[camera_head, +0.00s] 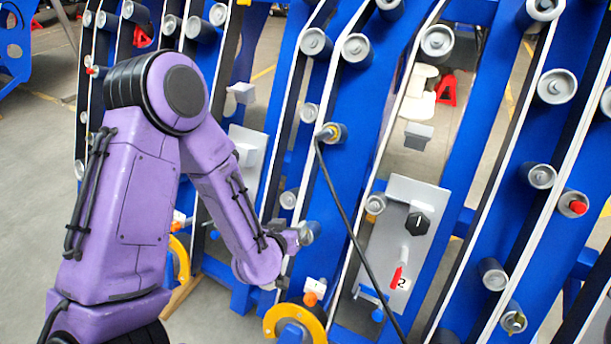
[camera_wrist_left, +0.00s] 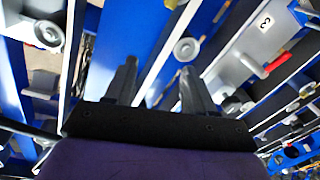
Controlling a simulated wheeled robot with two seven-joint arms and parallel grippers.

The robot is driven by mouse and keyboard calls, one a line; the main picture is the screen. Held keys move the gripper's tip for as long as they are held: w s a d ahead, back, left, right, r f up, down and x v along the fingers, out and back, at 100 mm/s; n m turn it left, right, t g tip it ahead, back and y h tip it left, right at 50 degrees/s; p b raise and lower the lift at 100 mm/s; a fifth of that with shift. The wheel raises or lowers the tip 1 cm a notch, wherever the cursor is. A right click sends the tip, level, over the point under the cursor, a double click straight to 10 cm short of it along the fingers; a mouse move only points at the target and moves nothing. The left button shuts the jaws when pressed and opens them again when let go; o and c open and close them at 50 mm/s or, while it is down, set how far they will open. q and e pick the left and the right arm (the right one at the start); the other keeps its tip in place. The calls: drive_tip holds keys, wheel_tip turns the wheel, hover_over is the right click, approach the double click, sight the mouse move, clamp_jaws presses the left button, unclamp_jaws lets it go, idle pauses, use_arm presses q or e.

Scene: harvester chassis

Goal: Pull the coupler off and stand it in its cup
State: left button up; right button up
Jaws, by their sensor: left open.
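The coupler (camera_head: 331,133) is a small grey fitting with a yellowish ring at the upper end of a black hose (camera_head: 349,215). It sits against a blue beam in the head view. The hose hangs from it down to the bottom edge. My left gripper (camera_head: 292,236) is below and left of the coupler, apart from it, beside a grey-blue cylinder (camera_head: 309,232). In the left wrist view its two fingers (camera_wrist_left: 158,88) are spread with nothing between them. I cannot tell which thing is the cup. My right gripper is not in view.
Blue beams (camera_head: 345,90) with several grey rollers stand close around my left arm. A grey panel (camera_head: 395,250) carries a black knob (camera_head: 417,224) and a red-handled lever (camera_head: 398,277). A yellow arched part (camera_head: 302,315) with an orange top is below my gripper.

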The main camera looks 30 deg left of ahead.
use_arm(q)
drive_tip(key=w+r+t+b, duration=0.2)
drive_tip(key=w+r+t, duration=0.3)
drive_tip(key=r, duration=0.5)
drive_tip(key=m+t+b, duration=0.1)
approach(318, 139)
drive_tip(key=w, duration=0.3)
drive_tip(key=w+a, duration=0.1)
drive_tip(key=w, duration=0.6)
drive_tip(key=shift+w+a+f+p, duration=0.1)
drive_tip(key=shift+w+a+p, duration=0.15)
drive_tip(key=shift+w+p, duration=0.1)
clamp_jaws()
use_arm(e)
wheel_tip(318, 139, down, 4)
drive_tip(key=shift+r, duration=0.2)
